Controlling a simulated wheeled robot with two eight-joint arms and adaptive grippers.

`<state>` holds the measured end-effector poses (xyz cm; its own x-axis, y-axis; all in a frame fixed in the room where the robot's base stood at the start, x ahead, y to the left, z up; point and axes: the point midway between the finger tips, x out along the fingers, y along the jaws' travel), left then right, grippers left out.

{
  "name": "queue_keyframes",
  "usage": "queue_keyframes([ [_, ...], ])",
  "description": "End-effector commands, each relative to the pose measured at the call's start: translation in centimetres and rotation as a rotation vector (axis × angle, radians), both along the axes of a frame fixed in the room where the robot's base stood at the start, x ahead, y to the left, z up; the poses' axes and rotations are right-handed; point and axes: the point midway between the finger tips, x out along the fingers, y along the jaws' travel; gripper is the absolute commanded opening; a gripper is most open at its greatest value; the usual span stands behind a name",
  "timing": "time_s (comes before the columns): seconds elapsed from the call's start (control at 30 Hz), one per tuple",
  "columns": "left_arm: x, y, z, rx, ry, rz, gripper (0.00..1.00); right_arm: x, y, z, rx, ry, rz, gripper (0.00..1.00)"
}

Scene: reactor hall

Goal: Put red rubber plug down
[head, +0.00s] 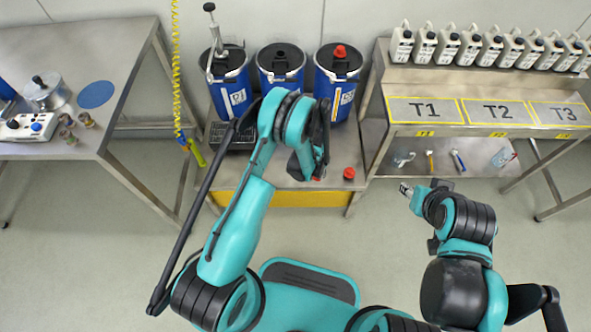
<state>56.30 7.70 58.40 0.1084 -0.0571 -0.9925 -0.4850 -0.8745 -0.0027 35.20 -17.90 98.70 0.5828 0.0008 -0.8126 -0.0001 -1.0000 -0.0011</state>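My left gripper (316,174) points down over the bench holding the blue drums. A bit of red rubber plug (318,179) shows at its fingertips, mostly hidden by the gripper, which looks shut on it. Whether this plug touches the bench top cannot be told. Another red plug (349,173) lies on the bench to the right of the gripper. A third red plug (340,51) sits on top of the right blue drum. My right gripper (405,188) is over the floor in front of the right bench, away from the plugs; its finger opening is too small to judge.
The left blue drum (231,95) carries a hand pump; the middle (281,70) and right (338,85) drums stand beside it. White jugs (447,46) line the right bench (455,80) behind panels T1, T2 and T3. A steel table (120,60) stands at left.

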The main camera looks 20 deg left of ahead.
Motion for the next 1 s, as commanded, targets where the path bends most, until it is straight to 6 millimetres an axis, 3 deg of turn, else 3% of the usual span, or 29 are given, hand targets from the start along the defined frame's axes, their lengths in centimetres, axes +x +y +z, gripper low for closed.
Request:
queue_keyframes([
  [0.3, 3.0, 6.5, -4.7, -0.001, 0.0, 0.006, 0.03, 0.0, 0.0, -2.8, 0.0, 0.0, 0.0, 0.4],
  [0.5, 4.5, 9.4, -6.5, 0.0, 0.0, 0.003, 0.03, 0.0, 0.0, -3.8, 0.0, 0.0, 0.0, 0.4],
  [0.67, 4.8, 10.0, -7.0, 0.0, 0.0, 0.0, 0.03, 0.0, 0.0, -4.1, 0.0, 0.0, 0.0, 0.4],
  [0.9, 4.8, 10.0, -10.5, 0.0, 0.0, 0.0, 0.03, 0.0, 0.0, -5.9, 0.0, 0.0, 0.0, 0.4],
  [1.0, 4.8, 10.0, -10.9, 0.0, 0.0, 0.0, 0.03, 0.0, 0.0, -6.0, 0.0, 0.0, 0.0, 0.4],
])
